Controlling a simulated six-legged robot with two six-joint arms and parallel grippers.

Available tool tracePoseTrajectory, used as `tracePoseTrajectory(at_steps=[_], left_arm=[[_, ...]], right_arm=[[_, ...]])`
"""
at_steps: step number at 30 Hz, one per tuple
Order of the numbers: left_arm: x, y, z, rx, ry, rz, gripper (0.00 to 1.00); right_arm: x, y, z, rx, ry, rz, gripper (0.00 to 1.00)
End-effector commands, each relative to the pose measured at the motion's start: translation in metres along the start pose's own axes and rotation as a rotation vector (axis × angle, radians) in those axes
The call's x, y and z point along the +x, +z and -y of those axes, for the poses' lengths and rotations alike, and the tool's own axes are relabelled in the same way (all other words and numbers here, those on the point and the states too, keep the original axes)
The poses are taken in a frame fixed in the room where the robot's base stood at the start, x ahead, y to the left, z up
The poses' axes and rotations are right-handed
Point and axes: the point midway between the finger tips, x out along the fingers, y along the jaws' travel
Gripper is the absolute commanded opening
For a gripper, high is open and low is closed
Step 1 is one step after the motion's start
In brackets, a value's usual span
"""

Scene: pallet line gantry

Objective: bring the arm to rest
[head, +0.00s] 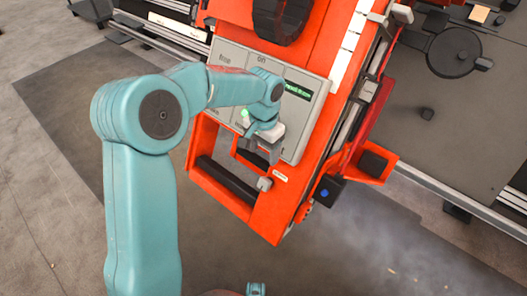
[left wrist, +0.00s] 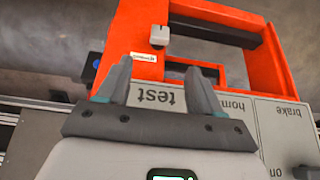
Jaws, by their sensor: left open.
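My left arm (head: 147,200) is teal and reaches in from the left in the head view, bent at the elbow. My left gripper (head: 262,156) is over the lower part of a grey control panel (head: 312,118) on an orange machine. In the left wrist view the gripper (left wrist: 158,72) is open and empty, its two grey fingers apart. The panel (left wrist: 245,105) shows there upside down, with the labels "test", "horn", "brake" and "on". I cannot tell whether the fingertips touch the panel.
The orange machine frame (head: 270,222) has a dark bar across a lower opening. A small light-grey knob (head: 265,184) sits on it; it also shows in the left wrist view (left wrist: 159,36). A dark conveyor with a round black part (head: 454,52) is at right.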

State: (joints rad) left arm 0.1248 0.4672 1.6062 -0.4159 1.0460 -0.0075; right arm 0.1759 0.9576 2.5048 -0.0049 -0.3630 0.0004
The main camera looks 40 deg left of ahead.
Motion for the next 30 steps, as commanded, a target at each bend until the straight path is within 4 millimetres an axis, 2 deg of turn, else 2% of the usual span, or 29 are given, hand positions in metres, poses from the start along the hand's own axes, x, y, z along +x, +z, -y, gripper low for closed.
tracePoseTrajectory(at_steps=[11,14,17,19,21,24,27,30], left_arm=[[0.001,0.0,0.0,0.0,0.001,0.0,0.66],[0.018,0.001,-0.011,0.009,0.023,0.002,0.66],[0.062,0.007,-0.04,0.022,0.091,-0.001,0.66],[0.104,0.02,-0.072,0.019,0.162,-0.003,0.66],[0.145,0.04,-0.106,-0.003,0.233,-0.008,0.66],[0.189,0.075,-0.145,-0.058,0.308,-0.012,0.66],[0.217,0.112,-0.172,-0.123,0.351,-0.011,0.66],[0.235,0.148,-0.191,-0.185,0.368,-0.007,0.66]], right_arm=[[0.0,0.0,0.0,0.0,0.0,0.0,0.43],[0.0,0.0,0.0,0.0,0.0,0.0,0.43],[0.0,0.0,0.0,0.0,0.0,0.0,0.43],[0.0,0.0,0.0,0.0,0.0,0.0,0.43],[0.0,0.0,0.0,0.0,0.0,0.0,0.43],[0.0,0.0,0.0,0.0,0.0,0.0,0.43],[0.0,0.0,0.0,0.0,0.0,0.0,0.43],[0.0,0.0,0.0,0.0,0.0,0.0,0.43]])
